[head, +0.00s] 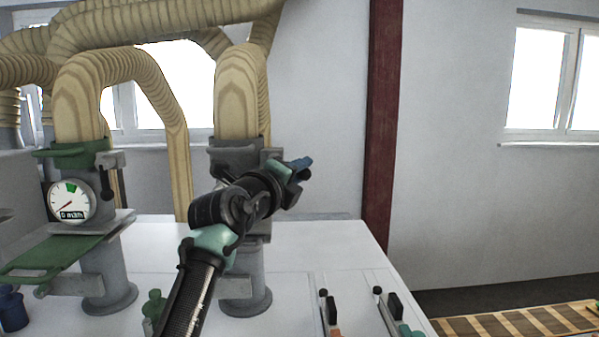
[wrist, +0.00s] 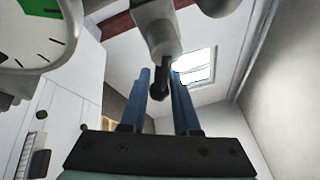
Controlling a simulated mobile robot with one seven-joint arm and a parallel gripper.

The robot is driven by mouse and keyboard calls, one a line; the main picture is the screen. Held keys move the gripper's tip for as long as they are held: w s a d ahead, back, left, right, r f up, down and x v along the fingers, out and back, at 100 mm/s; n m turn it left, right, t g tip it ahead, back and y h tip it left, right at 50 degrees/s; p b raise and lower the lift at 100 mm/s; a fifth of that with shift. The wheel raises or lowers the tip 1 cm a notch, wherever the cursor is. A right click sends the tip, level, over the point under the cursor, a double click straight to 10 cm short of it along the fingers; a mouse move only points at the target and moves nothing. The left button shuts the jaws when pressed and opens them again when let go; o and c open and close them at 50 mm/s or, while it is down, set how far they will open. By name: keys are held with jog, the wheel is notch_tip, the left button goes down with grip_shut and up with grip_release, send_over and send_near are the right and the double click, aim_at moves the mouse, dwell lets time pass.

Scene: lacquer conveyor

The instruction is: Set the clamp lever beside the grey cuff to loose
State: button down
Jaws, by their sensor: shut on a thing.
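The grey cuff (head: 233,146) sits around the lower end of the right ribbed hose in the head view. My gripper (head: 302,168) is just right of it, its blue fingertips showing past my wrist. In the wrist view the clamp lever (wrist: 158,82), a dark rod with a rounded end, sticks out of a grey clamp block (wrist: 158,38). The lever lies between the two blue fingers of my gripper (wrist: 161,90), which are shut on it. In the head view my arm hides the lever.
A green cuff (head: 80,155) with its own dark lever (head: 107,183) and a round gauge (head: 69,201) stand at the left. A dial (wrist: 35,30) is close at the wrist view's upper left. Small levers (head: 331,312) rise from the white bench (head: 330,237). Space right of my gripper is clear.

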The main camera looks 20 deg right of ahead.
jog(key=shift+f+b, duration=0.1)
jog(key=shift+b, duration=0.2)
jog(key=shift+d+n+b, duration=0.1)
jog(key=shift+n+b, duration=0.5)
jog(key=shift+b, duration=0.55)
jog(key=shift+d+r+n+t+h+b, duration=0.1)
jog(key=shift+r+n+t+h+b, duration=0.3)
jog(key=shift+b, duration=0.35)
jog(key=shift+r+n, duration=0.3)
jog(key=c, duration=0.7)
grip_release()
jog(key=shift+s+f, duration=0.1)
